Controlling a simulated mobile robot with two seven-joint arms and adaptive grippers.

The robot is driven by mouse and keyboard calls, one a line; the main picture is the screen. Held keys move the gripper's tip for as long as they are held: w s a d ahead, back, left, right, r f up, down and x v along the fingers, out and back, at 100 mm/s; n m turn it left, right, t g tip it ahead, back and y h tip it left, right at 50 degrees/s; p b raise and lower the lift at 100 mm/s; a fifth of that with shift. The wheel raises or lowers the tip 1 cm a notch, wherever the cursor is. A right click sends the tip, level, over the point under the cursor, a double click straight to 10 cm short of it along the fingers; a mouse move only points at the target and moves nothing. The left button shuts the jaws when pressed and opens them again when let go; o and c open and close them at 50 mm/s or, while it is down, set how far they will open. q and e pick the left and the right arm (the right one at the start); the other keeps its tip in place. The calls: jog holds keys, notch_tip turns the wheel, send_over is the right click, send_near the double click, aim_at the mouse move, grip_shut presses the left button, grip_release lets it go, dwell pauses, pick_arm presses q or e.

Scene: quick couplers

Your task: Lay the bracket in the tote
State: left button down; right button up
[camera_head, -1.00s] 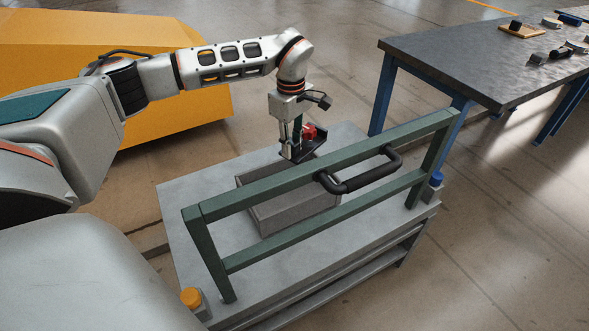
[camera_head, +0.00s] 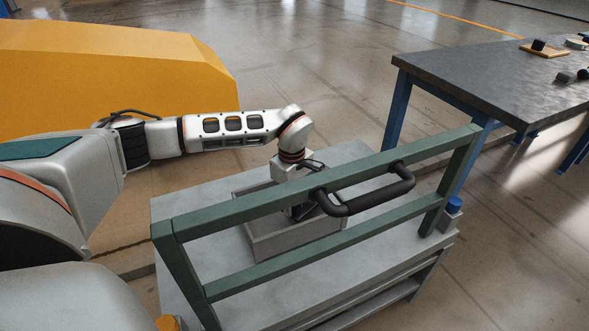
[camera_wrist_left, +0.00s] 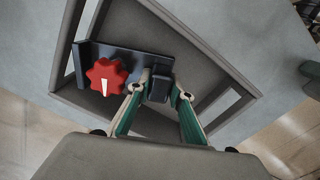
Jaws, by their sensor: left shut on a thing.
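The bracket (camera_wrist_left: 120,54) is a dark plate with a red lobed knob on it and an upright block that my left gripper (camera_wrist_left: 160,91) is shut on. In the wrist view it lies over the inside of the grey tote (camera_wrist_left: 205,42), within its walls; I cannot tell whether it touches the floor. In the head view the tote (camera_head: 295,240) stands on a grey cart, and my left gripper reaches down into it. There the green rail and black handle hide most of the gripper and bracket. My right gripper is not in view.
The cart's green rail (camera_head: 330,187) with its black handle (camera_head: 372,203) stands in front of the tote. An orange button (camera_head: 168,323) and a blue one (camera_head: 454,205) sit at the cart's corners. A dark-topped table (camera_head: 480,75) stands at right, a yellow block (camera_head: 120,70) behind my arm.

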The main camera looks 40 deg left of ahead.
pick_arm(q)
notch_tip(320, 180, down, 5)
jog(key=shift+s+r+b, duration=0.1)
jog(key=shift+r+b, duration=0.05)
jog(key=shift+b, duration=0.45)
jog(key=shift+r, duration=0.25)
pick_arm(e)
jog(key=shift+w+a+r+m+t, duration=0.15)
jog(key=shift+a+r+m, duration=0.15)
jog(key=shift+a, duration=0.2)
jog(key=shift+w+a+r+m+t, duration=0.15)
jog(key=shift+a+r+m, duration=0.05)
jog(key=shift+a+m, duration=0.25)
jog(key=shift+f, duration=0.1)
pick_arm(q)
jog(key=c, duration=1.8)
grip_release()
jog(key=shift+f, duration=0.2)
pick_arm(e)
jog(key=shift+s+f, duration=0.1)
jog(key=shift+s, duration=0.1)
pick_arm(q)
jog(key=shift+r, duration=0.1)
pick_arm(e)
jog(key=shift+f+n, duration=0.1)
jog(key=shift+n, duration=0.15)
